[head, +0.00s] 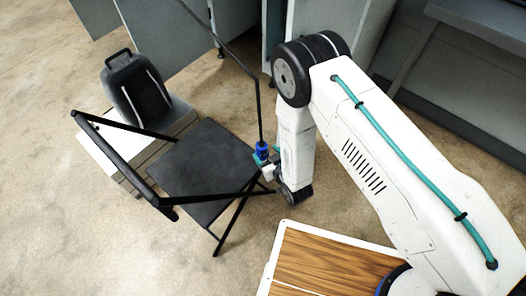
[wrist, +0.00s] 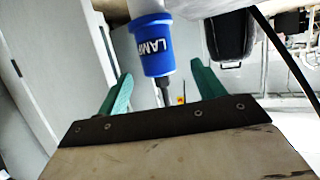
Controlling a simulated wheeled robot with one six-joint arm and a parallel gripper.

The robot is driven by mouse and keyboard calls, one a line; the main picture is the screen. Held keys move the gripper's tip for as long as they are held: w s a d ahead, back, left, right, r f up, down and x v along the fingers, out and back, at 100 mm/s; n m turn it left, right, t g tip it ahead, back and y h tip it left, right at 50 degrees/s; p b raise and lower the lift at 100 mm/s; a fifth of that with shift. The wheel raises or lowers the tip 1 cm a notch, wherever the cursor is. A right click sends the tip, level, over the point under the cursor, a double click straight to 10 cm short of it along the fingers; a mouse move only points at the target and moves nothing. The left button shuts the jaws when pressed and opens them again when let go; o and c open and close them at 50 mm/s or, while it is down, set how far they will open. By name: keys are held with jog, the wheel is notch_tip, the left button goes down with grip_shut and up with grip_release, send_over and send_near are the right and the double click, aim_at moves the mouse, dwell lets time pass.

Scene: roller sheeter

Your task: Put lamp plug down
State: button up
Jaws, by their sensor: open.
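The lamp plug (head: 262,150) is a blue cylinder beside the right edge of the black chair's seat. In the wrist view the plug (wrist: 154,46) shows white LAMP lettering, a whitish part at its upper end and a dark thin part at its lower end. My gripper (wrist: 162,88) is open, with one teal finger on each side of the plug's lower end. Gaps show between plug and fingers in that view. In the head view my gripper (head: 265,163) is at the plug, partly hidden. I cannot tell what supports the plug.
A black folding chair (head: 203,160) stands just left of my gripper. A black bag-like object (head: 137,92) is behind it on a light box (head: 105,155). A wood-topped surface (head: 322,263) is in front; bare floor (head: 60,230) lies left.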

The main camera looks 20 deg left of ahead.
jog(key=x, duration=0.5)
jog(key=shift+w+r, duration=0.1)
jog(key=shift+w, duration=0.15)
jog(key=c, duration=1.3)
jog(key=shift+r, duration=0.1)
